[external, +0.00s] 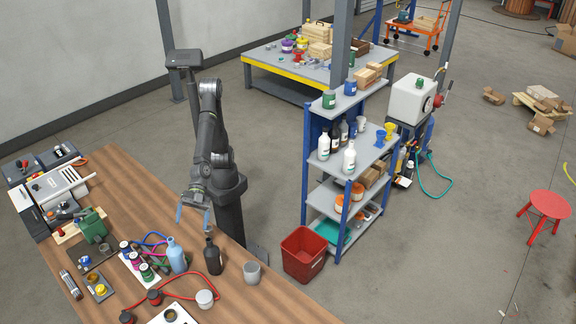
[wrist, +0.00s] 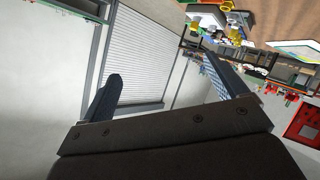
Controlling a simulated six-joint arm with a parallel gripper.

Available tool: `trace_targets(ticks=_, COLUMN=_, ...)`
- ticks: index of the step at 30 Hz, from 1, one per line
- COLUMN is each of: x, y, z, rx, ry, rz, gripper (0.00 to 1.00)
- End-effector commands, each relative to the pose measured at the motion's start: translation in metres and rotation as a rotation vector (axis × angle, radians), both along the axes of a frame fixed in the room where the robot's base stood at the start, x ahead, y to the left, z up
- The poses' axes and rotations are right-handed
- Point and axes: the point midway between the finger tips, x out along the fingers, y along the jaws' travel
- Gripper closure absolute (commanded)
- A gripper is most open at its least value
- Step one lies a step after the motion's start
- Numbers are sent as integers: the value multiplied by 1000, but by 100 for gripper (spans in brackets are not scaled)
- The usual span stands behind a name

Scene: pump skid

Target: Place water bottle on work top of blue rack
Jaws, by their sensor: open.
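A light blue bottle (external: 176,256), which looks like the water bottle, stands upright on the wooden bench (external: 136,187), beside a black bottle (external: 212,258). My gripper (external: 193,215) is open and empty above the bench, up and to the right of the blue bottle and apart from it. In the wrist view my gripper (wrist: 165,88) shows its two fingers spread with nothing between them. The blue rack (external: 340,210) stands to the right of the bench. Its top shelf (external: 338,104) holds a green can, a blue can and brown boxes.
A grey cup (external: 252,272), a red cable (external: 182,296) and several small jars crowd the bench near the bottles. The rack's second shelf (external: 337,161) holds white and dark bottles and funnels. A red bin (external: 303,254) stands on the floor between bench and rack.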

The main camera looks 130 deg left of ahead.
Motion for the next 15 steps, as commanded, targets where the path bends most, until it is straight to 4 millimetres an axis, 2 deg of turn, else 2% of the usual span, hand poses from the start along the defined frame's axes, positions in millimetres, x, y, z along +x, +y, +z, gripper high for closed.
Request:
trace_targets(ticks=3, x=-18, y=-17, z=19, rx=24, ry=-172, rz=-159, gripper=10)
trace_targets(ticks=6, x=-34, y=-27, z=29, rx=42, ry=-281, rz=-276, gripper=10)
trace_targets(ticks=15, x=-72, y=-42, z=39, rx=89, ry=-466, rz=-512, gripper=10)
